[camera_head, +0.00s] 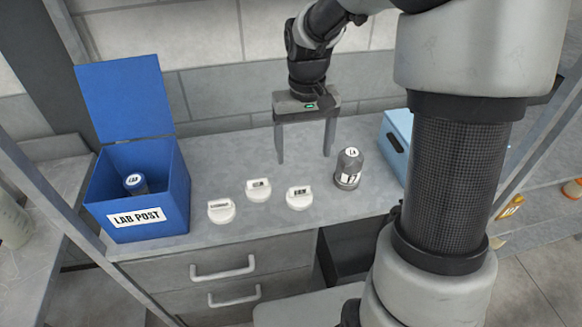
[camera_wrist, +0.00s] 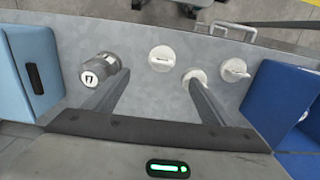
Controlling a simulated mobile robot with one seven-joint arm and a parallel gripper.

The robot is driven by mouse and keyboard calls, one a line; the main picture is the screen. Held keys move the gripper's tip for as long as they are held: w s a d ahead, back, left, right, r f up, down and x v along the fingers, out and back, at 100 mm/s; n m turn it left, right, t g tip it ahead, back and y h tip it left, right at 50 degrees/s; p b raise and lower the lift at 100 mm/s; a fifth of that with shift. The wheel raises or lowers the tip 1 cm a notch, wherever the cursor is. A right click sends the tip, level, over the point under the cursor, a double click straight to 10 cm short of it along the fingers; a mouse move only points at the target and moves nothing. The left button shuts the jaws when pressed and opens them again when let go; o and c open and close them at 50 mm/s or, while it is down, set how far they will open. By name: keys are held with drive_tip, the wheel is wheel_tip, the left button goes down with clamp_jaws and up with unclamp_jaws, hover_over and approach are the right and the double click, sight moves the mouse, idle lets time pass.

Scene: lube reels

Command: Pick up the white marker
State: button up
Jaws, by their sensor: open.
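Three round white markers with raised labelled grips lie on the grey worktop. In the head view they are the left marker (camera_head: 221,211), the middle, farther-back marker (camera_head: 258,191) and the right marker (camera_head: 299,199). The wrist view shows them in reversed order: right marker (camera_wrist: 162,59), middle marker (camera_wrist: 195,76), left marker (camera_wrist: 235,70). My gripper (camera_head: 303,158) is open and empty, pointing down above the worktop behind the right marker. In the wrist view one finger of the gripper (camera_wrist: 157,77) partly covers the middle marker. The labels are too small to read surely.
A grey labelled canister (camera_head: 347,170) stands right of the markers, close to one finger in the wrist view (camera_wrist: 103,72). A light-blue box (camera_head: 396,138) stands right. The worktop (camera_head: 225,165) behind the markers is clear.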

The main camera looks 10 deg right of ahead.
sight(300, 188)
wheel_tip(300, 188, down, 10)
drive_tip(key=shift+s+f, duration=0.1)
drive_tip(key=shift+f, duration=0.1)
drive_tip(key=shift+a+f, duration=0.15)
drive_tip(key=shift+f, duration=1.2)
drive_tip(key=shift+a+f, duration=0.15)
drive_tip(key=shift+f, duration=1.15)
drive_tip(key=c, duration=1)
